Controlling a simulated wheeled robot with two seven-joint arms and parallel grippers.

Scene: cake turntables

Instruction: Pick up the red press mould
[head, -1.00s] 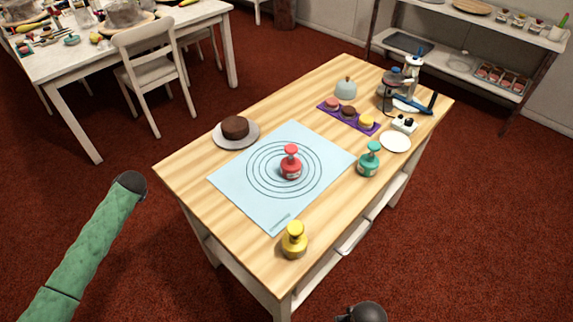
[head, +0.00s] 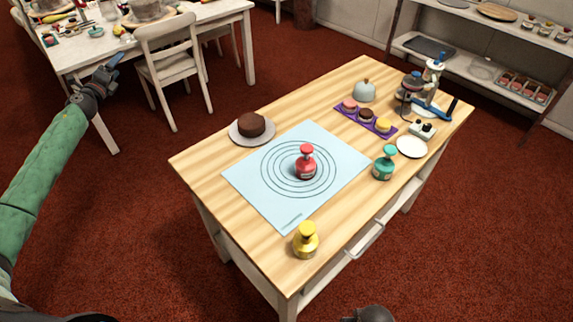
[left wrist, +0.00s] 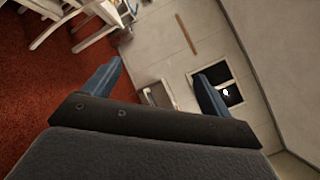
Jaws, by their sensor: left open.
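The red press mould (head: 306,164) stands upright on the pale blue mat (head: 252,194) with printed rings, in the middle of the wooden table. My left gripper (head: 117,62) is raised at the upper left in the head view, well away from the red press mould. In the left wrist view its two blue fingers (left wrist: 158,88) are spread apart with nothing between them. At the bottom edge of the head view a dark rounded part shows, but no right gripper fingers can be made out.
A yellow press mould (head: 306,241) and a teal one (head: 384,163) stand near the table's front edge. A chocolate cake on a plate (head: 237,137), a purple tray (head: 349,117) of small cakes, a white plate (head: 412,147) and a blue-handled stand (head: 434,80) surround the mat. A chair (head: 170,50) stands behind.

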